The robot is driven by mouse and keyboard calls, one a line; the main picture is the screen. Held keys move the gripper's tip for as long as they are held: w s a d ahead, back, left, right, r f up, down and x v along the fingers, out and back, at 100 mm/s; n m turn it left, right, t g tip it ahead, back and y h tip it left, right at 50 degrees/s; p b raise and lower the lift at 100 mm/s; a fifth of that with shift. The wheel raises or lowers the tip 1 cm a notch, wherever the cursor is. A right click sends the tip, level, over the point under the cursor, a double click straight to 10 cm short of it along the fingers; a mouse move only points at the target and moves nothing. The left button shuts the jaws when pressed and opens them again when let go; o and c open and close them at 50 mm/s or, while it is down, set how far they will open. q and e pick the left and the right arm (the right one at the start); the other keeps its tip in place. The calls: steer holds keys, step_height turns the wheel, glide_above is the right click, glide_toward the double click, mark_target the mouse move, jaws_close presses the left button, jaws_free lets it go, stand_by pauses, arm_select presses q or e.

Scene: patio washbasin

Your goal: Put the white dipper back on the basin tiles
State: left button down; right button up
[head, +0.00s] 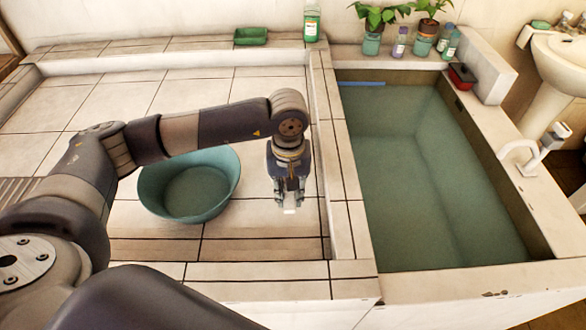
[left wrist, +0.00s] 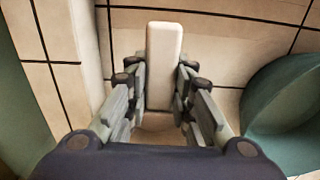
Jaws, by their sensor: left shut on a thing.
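My left gripper (head: 289,190) is shut on the white dipper (head: 290,210). In the left wrist view the dipper's pale handle (left wrist: 164,55) runs between the fingers (left wrist: 158,95); a paler part shows below it, mostly hidden by the gripper. In the head view only a small white end shows below the fingertips. The gripper points down over the basin tiles (head: 265,245), between the teal bowl and the raised rim of the water tank. I cannot tell whether the dipper touches the tiles. My right gripper is not in view.
The teal bowl (head: 190,185) stands on the tiles left of the gripper, and also shows in the left wrist view (left wrist: 290,110). The tank rim (head: 340,160) borders green water (head: 430,180). A green bottle (head: 312,20) and green dish (head: 250,36) are on the back ledge.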

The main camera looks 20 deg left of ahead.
arm_select(q)
steer(key=w+a, duration=0.1)
steer(key=w, duration=0.1)
steer(key=w+a+p, duration=0.1)
steer(key=w, duration=0.4)
steer(key=shift+w+a+f, duration=0.35)
steer(key=shift+a, duration=0.05)
steer(key=shift+w+a, duration=0.15)
steer(key=shift+w, duration=0.25)
steer(key=shift+w+a+f+p, duration=0.1)
steer(key=shift+w+f+p, duration=0.1)
steer(key=shift+p, duration=0.15)
step_height(320, 180, down, 3)
steer(key=shift+r+p, duration=0.2)
steer(key=shift+p, duration=0.3)
steer(key=shift+f, duration=0.35)
